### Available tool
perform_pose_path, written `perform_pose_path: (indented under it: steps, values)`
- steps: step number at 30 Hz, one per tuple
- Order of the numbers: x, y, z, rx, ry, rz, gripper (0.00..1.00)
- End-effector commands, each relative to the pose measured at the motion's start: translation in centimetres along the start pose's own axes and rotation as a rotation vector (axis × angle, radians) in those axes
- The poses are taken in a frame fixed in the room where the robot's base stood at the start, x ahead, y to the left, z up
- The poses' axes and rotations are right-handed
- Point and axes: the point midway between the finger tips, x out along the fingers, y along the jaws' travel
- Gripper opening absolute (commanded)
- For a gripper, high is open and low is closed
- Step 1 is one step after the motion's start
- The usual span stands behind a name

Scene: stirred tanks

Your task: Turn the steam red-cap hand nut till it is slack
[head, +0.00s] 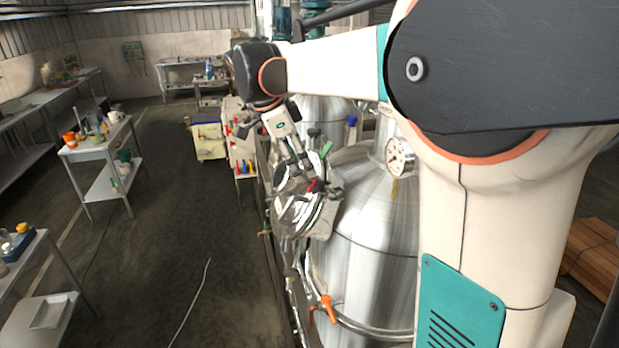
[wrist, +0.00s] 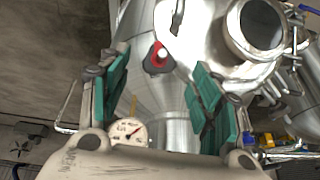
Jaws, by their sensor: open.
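My gripper (wrist: 160,72) is open and empty. In the head view my gripper (head: 316,176) reaches down over the hatch on the steel tank (head: 365,225). I cannot tell the exact gap between fingertips and nut.
A dial gauge (head: 400,157) stands on the tank, right of my gripper; the wrist view shows a gauge (wrist: 128,132) low between the fingers. A round glass port (wrist: 258,24) is at upper right. An orange valve handle (head: 326,308) sits lower down. The aisle floor (head: 180,230) is open.

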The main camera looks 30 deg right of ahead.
Motion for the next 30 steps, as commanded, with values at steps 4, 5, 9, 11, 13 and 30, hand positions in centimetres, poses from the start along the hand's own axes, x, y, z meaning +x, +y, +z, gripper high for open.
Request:
perform_pose_path:
  steps: [4,5,9,11,13,30]
  values:
    - [2.6,0.0,-0.1,0.001,0.000,0.000,0.58]
    - [3.1,0.0,-0.1,0.001,0.000,0.000,0.58]
    - [4.9,0.0,-0.1,0.000,0.000,0.000,0.58]
    - [5.4,0.0,0.0,0.000,0.000,-0.001,0.58]
    - [5.9,0.0,0.0,0.000,0.000,-0.001,0.58]
    - [6.4,0.0,0.0,-0.001,0.000,-0.001,0.14]
